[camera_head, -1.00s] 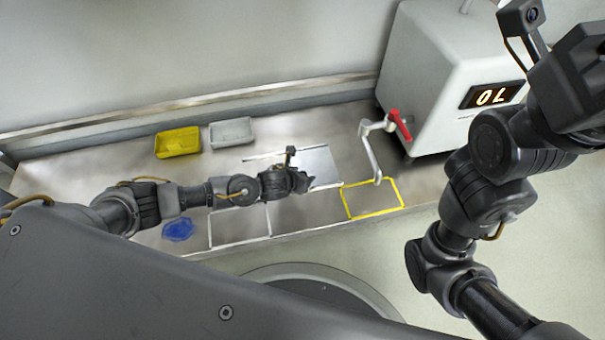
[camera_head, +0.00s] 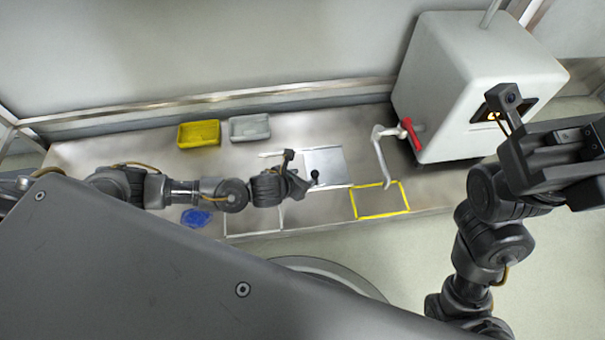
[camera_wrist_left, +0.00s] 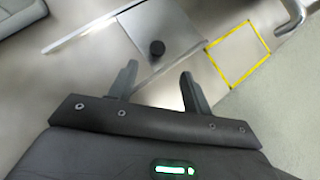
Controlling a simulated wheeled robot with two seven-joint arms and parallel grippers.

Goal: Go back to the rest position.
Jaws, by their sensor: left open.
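My left gripper (camera_head: 298,188) is above the metal bench, near a grey plate (camera_head: 328,163) with a black knob (camera_head: 315,174). In the left wrist view the two fingers of my left gripper (camera_wrist_left: 160,72) are spread apart with nothing between them. The knob (camera_wrist_left: 157,48) stands on the plate (camera_wrist_left: 178,28) beyond the fingertips there. My right gripper (camera_head: 568,155) is raised at the right, in front of the white machine. I cannot make out its fingers.
The bench (camera_head: 95,153) carries a yellow tray (camera_head: 199,134), a grey tray (camera_head: 249,128), a blue item (camera_head: 196,218) and a yellow outline (camera_head: 380,217). A bent pipe with a red handle (camera_head: 411,134) joins the white machine (camera_head: 460,75). Clear floor (camera_head: 420,265) lies in front.

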